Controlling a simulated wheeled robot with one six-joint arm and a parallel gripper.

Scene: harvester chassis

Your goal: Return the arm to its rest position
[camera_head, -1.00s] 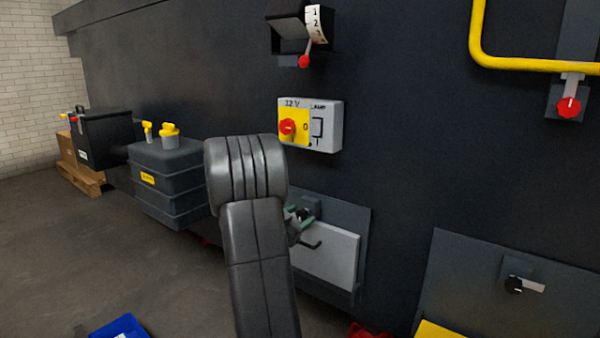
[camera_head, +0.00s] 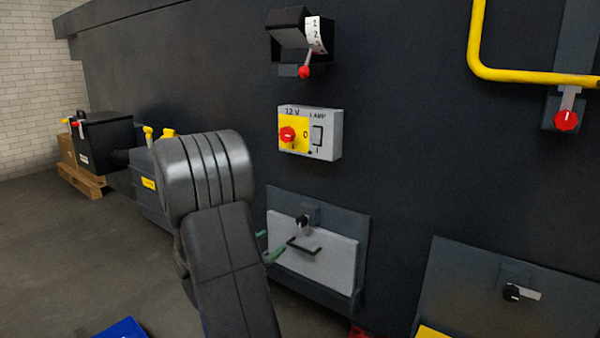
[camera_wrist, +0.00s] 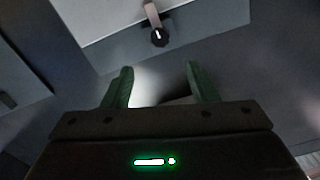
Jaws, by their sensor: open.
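My gripper shows in the wrist view (camera_wrist: 160,88) with its two green fingers apart and nothing between them. In the head view only a bit of its green fingers (camera_head: 274,254) shows past my dark arm, in front of the light grey panel's lower left. The panel (camera_head: 330,262) carries a black handle and a black knob (camera_head: 302,221) with a light lever. The same kind of knob shows in the wrist view (camera_wrist: 159,37), ahead of the fingers and apart from them. The rest of my gripper is hidden behind my arm.
A grey switch box (camera_head: 324,146) with a red knob is on the dark wall above. A dark tank (camera_head: 148,203) is partly hidden behind my arm. A yellow rail (camera_head: 530,75) is at upper right. A blue object (camera_head: 122,328) lies low. Open floor is at left.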

